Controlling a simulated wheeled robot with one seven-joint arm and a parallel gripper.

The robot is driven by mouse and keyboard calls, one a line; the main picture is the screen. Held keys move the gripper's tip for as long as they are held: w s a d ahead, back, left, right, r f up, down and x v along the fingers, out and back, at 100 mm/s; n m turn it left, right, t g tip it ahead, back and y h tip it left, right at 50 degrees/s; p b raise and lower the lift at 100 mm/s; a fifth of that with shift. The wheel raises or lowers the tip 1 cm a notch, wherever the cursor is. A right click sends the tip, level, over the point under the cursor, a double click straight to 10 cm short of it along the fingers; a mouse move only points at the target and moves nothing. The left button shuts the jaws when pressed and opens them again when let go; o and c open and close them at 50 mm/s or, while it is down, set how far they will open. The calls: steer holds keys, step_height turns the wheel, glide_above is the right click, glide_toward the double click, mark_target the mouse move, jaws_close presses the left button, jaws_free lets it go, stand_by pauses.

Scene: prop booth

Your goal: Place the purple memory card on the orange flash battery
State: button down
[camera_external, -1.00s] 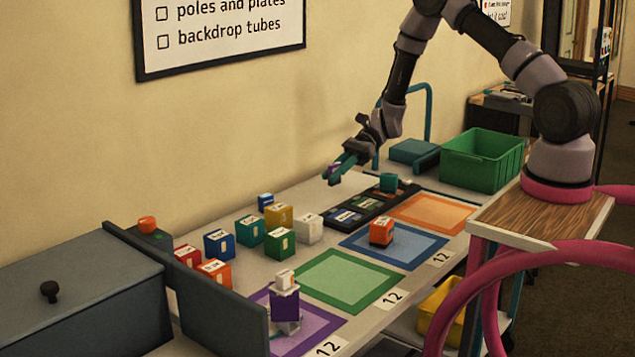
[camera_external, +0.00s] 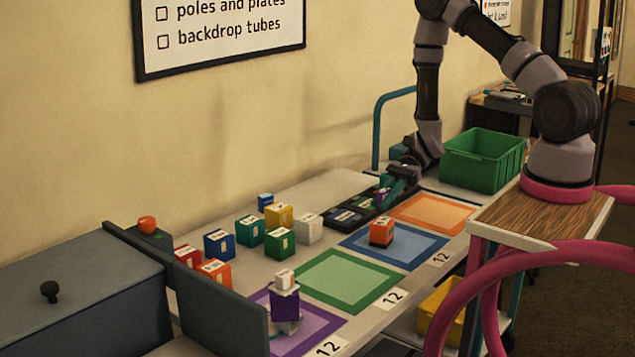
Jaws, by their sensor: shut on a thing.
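My gripper (camera_external: 385,195) is low over the right end of the black slotted tray (camera_external: 336,222). It is shut on a small purple piece, the memory card (camera_external: 380,199), which shows only as a sliver between the teal fingers. I cannot tell whether the card touches the tray. An orange block (camera_external: 381,232) with a pale label sits on the blue-bordered mat (camera_external: 424,247), in front of the gripper and apart from it. Another orange block (camera_external: 216,273) stands in the group at left; I cannot read which is the flash battery.
Several coloured blocks stand at left, including a white one (camera_external: 308,228) and a green one (camera_external: 280,244). A purple and white stack (camera_external: 285,305) is on the purple mat. The green mat (camera_external: 350,278) and orange mat (camera_external: 434,212) are bare. A green bin (camera_external: 483,160) stands at back right.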

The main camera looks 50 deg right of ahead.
steer(key=shift+f, duration=1.3)
steer(key=c, duration=0.8)
jaws_free()
steer(key=shift+f, duration=0.1)
steer(key=shift+c, duration=0.2)
